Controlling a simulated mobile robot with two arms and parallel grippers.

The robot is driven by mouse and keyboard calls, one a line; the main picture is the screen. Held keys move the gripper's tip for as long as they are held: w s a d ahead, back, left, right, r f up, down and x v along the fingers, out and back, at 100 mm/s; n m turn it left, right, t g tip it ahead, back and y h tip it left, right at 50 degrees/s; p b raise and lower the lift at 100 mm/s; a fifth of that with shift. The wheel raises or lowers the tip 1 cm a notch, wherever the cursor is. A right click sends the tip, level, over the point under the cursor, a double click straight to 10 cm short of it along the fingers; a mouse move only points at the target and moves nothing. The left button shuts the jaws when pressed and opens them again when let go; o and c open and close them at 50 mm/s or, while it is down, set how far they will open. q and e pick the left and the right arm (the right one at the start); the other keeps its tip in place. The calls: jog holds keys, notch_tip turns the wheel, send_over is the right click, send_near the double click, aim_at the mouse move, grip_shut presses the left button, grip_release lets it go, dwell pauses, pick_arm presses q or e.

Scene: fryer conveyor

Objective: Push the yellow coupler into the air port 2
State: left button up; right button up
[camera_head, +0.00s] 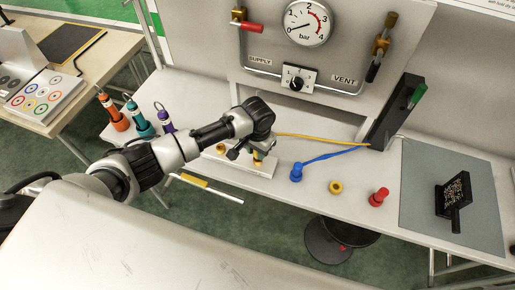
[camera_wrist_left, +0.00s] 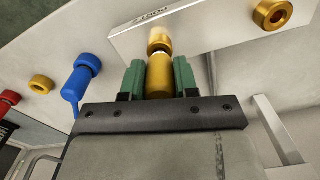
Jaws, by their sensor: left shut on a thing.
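My left gripper (camera_head: 257,156) is over the pale port block (camera_head: 262,170) on the bench. In the left wrist view its green-padded fingers (camera_wrist_left: 159,80) are shut on the yellow coupler (camera_wrist_left: 160,76). The coupler's front end is lined up with a brass port (camera_wrist_left: 159,38) on the port block (camera_wrist_left: 200,27). They look close or touching; I cannot tell whether the coupler is seated. A label beside that port is upside down and partly readable as "PORT". A second brass port (camera_wrist_left: 273,14) sits farther along the block. The yellow hose (camera_head: 318,138) runs right from the gripper. My right gripper is out of view.
A blue coupler (camera_head: 296,173) with a blue hose, a yellow ring (camera_head: 336,187) and a red fitting (camera_head: 379,197) stand right of the block. A gauge panel (camera_head: 340,55) rises behind. Orange, teal and purple tools (camera_head: 140,120) stand left. A grey mat (camera_head: 420,200) lies right.

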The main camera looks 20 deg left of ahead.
pick_arm(q)
jog(key=shift+f+b, duration=0.3)
jog(key=shift+f, duration=0.35)
jog(key=o, duration=1.1)
jog(key=shift+r, duration=0.2)
jog(key=shift+r+p, duration=2.9)
jog(key=shift+p, duration=0.4)
